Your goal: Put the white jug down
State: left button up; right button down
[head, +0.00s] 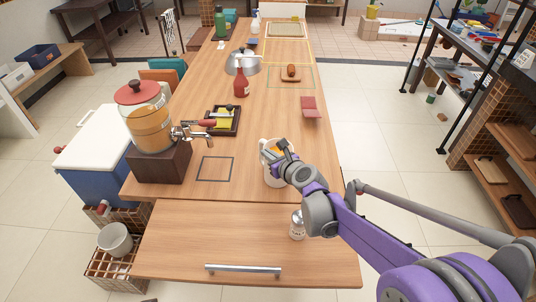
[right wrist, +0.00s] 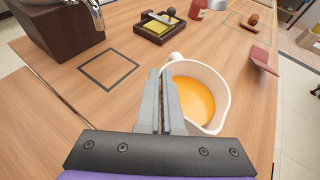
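The white jug (head: 272,178) holds orange liquid and looks upright over the near right part of the wooden counter. In the right wrist view the jug (right wrist: 222,84) is just right of my fingers. My right gripper (head: 272,154) has its fingers nearly together at the jug's left rim. In the right wrist view the gripper (right wrist: 163,75) looks shut on the jug's edge; the fingers hide the exact contact. I cannot tell whether the jug's base touches the counter. My left gripper is not in view.
A dark square outline (head: 215,169) on the counter left of the jug is empty. A drink dispenser (head: 151,125) on a dark block stands further left. A black tray (head: 222,122) lies behind the outline. A shaker (head: 297,225) stands in front, on the lower wooden surface.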

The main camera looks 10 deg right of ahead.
jog(key=shift+f, duration=0.1)
jog(key=c, duration=1.1)
grip_release()
jog(key=shift+o, duration=0.2)
jog(key=p+v, duration=0.1)
jog(key=v, duration=1)
jog(key=s+a+f+n+g, duration=0.2)
jog(key=s+f+n, duration=0.1)
jog(key=s+n, duration=0.5)
jog(key=s+a+f+n+g, duration=0.25)
jog(key=s+n, duration=0.35)
jog(key=n, duration=0.4)
jog(key=s+d+f+n+g+h, duration=0.1)
jog(key=s+d+f+n+g, duration=0.1)
jog(key=s+n, duration=0.3)
jog(key=s+d+f+n+g+h, duration=0.1)
jog(key=s+d+f+n+h, duration=0.1)
jog(key=s+n, duration=0.4)
jog(key=f+n, duration=0.1)
jog(key=n, duration=0.2)
jog(key=shift+s+g+h, duration=0.3)
jog(key=shift+g, duration=0.05)
jog(key=shift+d, duration=0.1)
